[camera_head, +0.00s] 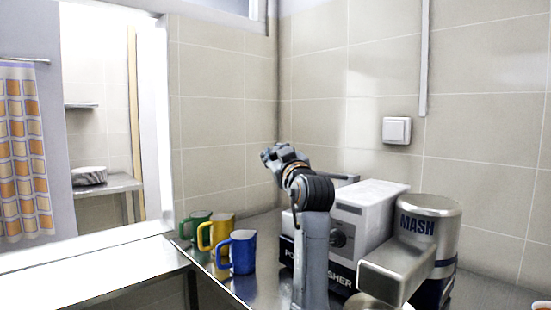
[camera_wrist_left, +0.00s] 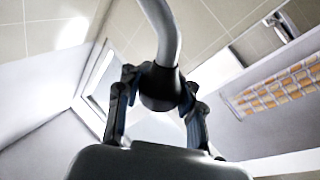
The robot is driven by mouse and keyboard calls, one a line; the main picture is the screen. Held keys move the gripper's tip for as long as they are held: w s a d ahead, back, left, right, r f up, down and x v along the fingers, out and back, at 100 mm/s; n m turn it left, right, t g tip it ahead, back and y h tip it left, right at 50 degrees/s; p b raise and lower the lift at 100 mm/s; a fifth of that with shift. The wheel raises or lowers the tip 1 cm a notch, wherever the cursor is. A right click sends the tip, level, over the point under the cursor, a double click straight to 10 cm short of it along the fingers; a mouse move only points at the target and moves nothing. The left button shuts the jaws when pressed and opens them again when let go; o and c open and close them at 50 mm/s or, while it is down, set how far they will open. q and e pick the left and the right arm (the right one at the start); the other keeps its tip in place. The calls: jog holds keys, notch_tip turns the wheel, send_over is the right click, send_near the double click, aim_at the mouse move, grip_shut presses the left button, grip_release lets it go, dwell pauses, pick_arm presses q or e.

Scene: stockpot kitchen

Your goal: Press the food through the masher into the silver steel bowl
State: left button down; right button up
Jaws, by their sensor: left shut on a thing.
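The masher (camera_head: 375,208) is a white box with a dark lettered front, standing on the steel counter. A silver drum marked MASH (camera_head: 440,215) and a grey metal block (camera_head: 395,272) sit at its right. A round silver rim, perhaps the steel bowl (camera_head: 370,302), is cut off at the bottom edge below the block. My left gripper (camera_head: 281,157) is raised above the masher's left end. In the left wrist view my left gripper (camera_wrist_left: 158,85) is shut on a dark knob (camera_wrist_left: 160,92) at the end of a curved grey lever (camera_wrist_left: 168,35). No food shows. My right gripper is out of view.
Blue (camera_head: 237,252), yellow (camera_head: 214,232) and green (camera_head: 195,224) mugs stand on the counter left of the masher. A tiled wall with a white switch (camera_head: 396,130) rises close behind. A white-framed opening is at left.

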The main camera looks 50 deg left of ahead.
pick_arm(q)
jog(key=shift+d, duration=0.25)
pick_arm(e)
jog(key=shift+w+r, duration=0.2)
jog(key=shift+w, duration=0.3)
pick_arm(q)
jog(key=c, duration=1.3)
grip_release()
jog(key=o, duration=0.4)
jog(key=shift+d+r, duration=0.1)
jog(key=shift+d, duration=0.15)
jog(key=shift+o, duration=0.4)
jog(key=shift+d+r, duration=0.1)
jog(key=shift+d, duration=0.2)
jog(key=shift+a, duration=0.2)
jog(key=v, duration=1.2)
jog(key=shift+f, duration=0.25)
